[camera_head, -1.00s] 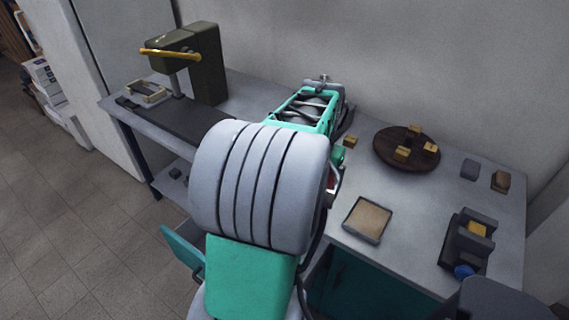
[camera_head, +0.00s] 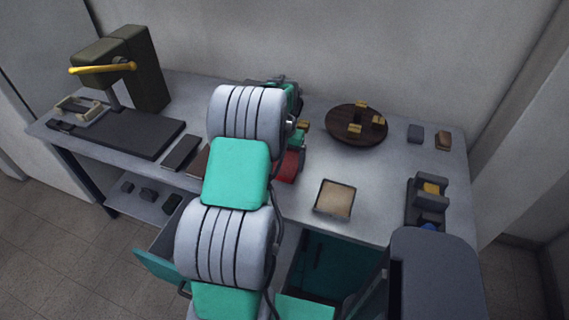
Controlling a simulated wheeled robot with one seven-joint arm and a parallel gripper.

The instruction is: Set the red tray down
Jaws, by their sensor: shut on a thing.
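Part of the red tray (camera_head: 288,165) shows just right of my arm, over the middle of the workbench (camera_head: 300,205). The rest of it is hidden behind my arm. My gripper (camera_head: 293,148) is mostly hidden there too; a bit of its teal and dark body shows above the red tray. It is shut on the red tray. The fingertips are hidden, and I cannot tell whether the tray touches the bench top.
A shallow tan-filled tray (camera_head: 335,199) lies right of the red tray. Behind it is a round brown board (camera_head: 356,125) with small yellow blocks. A press (camera_head: 125,70) stands at left, a dark holder (camera_head: 428,200) at right. A drawer (camera_head: 165,255) stands open below.

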